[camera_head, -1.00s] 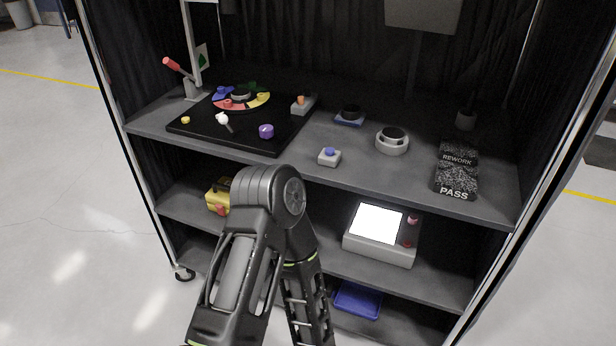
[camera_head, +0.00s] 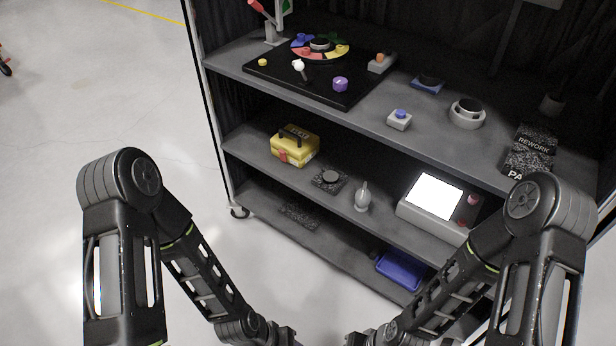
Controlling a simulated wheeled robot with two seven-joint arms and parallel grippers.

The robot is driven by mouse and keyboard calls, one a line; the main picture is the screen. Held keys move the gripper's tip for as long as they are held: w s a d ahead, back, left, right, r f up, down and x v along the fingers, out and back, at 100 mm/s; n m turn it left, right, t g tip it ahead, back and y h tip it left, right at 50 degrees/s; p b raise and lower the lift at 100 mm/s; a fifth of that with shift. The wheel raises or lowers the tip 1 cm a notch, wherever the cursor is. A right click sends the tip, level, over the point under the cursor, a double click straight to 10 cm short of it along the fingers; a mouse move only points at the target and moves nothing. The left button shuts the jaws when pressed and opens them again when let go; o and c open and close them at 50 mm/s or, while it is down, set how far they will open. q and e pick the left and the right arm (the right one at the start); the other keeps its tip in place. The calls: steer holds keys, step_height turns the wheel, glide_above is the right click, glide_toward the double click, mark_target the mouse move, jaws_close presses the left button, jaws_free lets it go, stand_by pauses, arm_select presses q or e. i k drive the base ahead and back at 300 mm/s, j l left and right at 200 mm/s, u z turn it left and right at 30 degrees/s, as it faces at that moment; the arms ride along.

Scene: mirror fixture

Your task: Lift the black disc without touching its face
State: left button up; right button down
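Several dark round pieces show, and I cannot tell for sure which is the black disc. One sits in a pale ring holder (camera_head: 468,118) on the top shelf. Another dark disc lies on a blue pad (camera_head: 424,88) just left of it. A dark round piece (camera_head: 331,177) rests on a dark textured square on the middle shelf. My left and right arms reach down in front of the cart, one on each side. Their wrists run to the bottom edge, and the grippers themselves are out of view.
The top shelf (camera_head: 385,140) also holds a black board with coloured dial, a blue-button box (camera_head: 399,119) and PASS/REWORK pads (camera_head: 530,150). The middle shelf has a yellow case (camera_head: 295,146), a grey bulb (camera_head: 362,197) and a lit-screen box (camera_head: 436,196). A blue tray (camera_head: 402,271) lies below.

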mark_target(330, 177)
steer(key=i+j, duration=0.25)
steer(key=j, duration=0.2)
steer(key=i+j+u, duration=0.1)
steer(key=i+j, duration=0.15)
steer(key=j, duration=0.2)
steer(key=i+j, duration=0.25)
steer(key=j, duration=0.2)
steer(key=i+j+u, duration=0.1)
steer(key=i+j, duration=0.2)
steer(key=j, duration=0.15)
